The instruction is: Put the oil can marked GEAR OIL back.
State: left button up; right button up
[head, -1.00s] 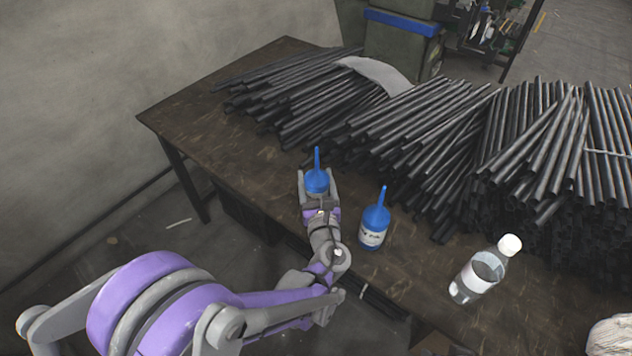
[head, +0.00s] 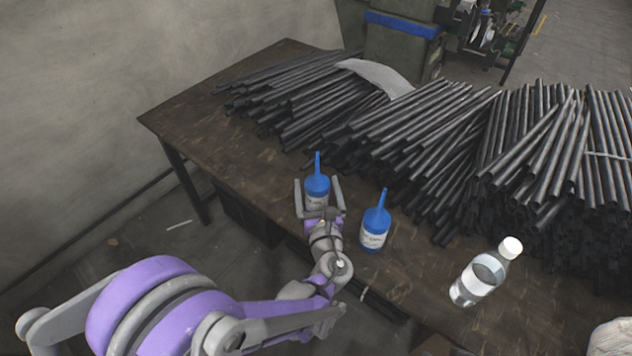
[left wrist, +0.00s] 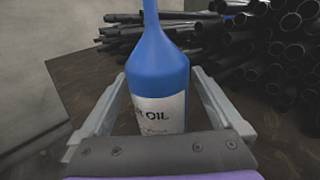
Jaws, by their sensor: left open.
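A blue oil can (head: 317,186) with a thin spout stands upright on the table, between the spread fingers of my left gripper (head: 319,190). In the left wrist view this can (left wrist: 157,75) has a white label of which "R OIL" shows; the start of the word is cut off. The gripper is open, with a finger on each side of the can and gaps between. A second blue oil can (head: 375,222) stands upright to the right; its label is too small to read. My right gripper is not in view.
The brown table (head: 200,125) holds large piles of dark pipes (head: 410,125) behind the cans. The table's left end is bare. A green bin (head: 400,45) stands behind.

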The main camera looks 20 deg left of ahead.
pick_arm(q)
jog(key=v, duration=1)
jog(key=shift+s, duration=0.15)
jog(key=s+a+f+n+g+h, duration=0.1)
jog(key=s+a+f+n+g, duration=0.3)
jog(key=n, duration=0.4)
jog(key=s+a+f+n+g, duration=0.2)
jog(key=s+a+n+g, duration=0.35)
jog(key=n, duration=0.25)
jog(key=s+d+f+n+g+h, duration=0.1)
jog(key=s+d+n+h, duration=0.3)
jog(key=s+n, duration=0.5)
jog(key=n+g+h, duration=0.1)
jog(key=n+h, duration=0.1)
jog(key=n, duration=0.4)
jog(key=shift+h, duration=0.3)
jog(key=shift+g, duration=0.25)
